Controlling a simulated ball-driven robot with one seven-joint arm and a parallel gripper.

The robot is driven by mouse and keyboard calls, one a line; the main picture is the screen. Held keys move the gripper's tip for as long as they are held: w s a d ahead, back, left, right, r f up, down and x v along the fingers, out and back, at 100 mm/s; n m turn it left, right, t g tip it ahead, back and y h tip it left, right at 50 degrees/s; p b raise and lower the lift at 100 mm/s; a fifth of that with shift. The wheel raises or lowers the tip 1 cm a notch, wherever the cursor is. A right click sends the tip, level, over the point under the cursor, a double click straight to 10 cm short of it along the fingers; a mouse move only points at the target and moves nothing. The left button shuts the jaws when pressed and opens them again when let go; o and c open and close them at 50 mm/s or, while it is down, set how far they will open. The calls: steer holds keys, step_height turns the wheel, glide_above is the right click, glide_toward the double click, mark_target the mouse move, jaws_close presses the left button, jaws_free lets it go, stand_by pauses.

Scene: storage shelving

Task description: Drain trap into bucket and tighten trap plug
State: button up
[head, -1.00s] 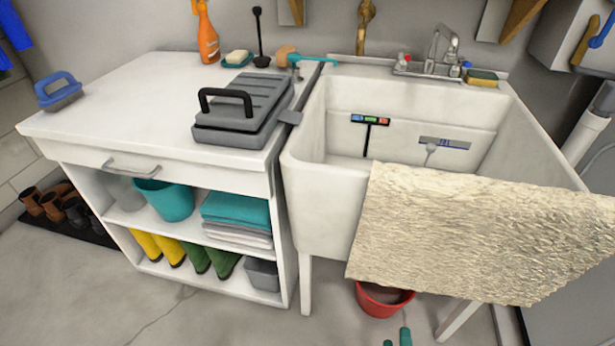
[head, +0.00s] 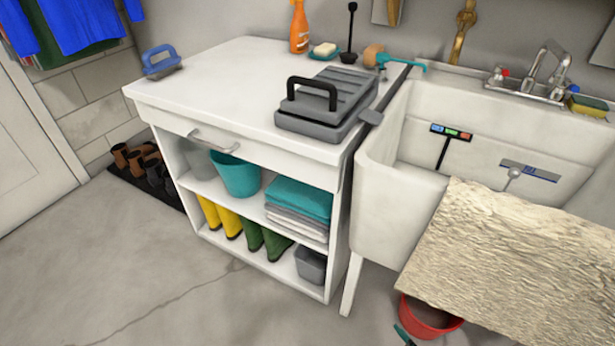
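A red bucket (head: 432,322) stands on the floor under the white utility sink (head: 381,217), partly hidden by a rough cream cloth (head: 515,262) draped over the sink's front. A teal tool-like object (head: 404,335) shows in front of the bucket at the bottom edge; I cannot tell what it is. The trap and its plug are not visible; the space under the sink is mostly covered by the cloth. A second teal bucket (head: 236,176) sits on the cabinet's upper shelf. My gripper is not in view.
A white cabinet (head: 215,75) left of the sink carries a grey lidded box (head: 312,123), a blue brush (head: 160,62) and an orange spray bottle (head: 299,28). Boots and folded towels (head: 298,200) fill its shelves. The floor (head: 140,265) in front is clear.

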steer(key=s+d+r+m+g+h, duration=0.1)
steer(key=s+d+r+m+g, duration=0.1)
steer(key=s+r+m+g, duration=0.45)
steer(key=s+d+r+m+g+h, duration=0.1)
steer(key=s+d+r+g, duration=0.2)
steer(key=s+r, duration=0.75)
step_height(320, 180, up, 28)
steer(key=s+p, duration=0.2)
steer(key=p, duration=2.7)
steer(key=shift+p, duration=0.3)
stand_by(1.9)
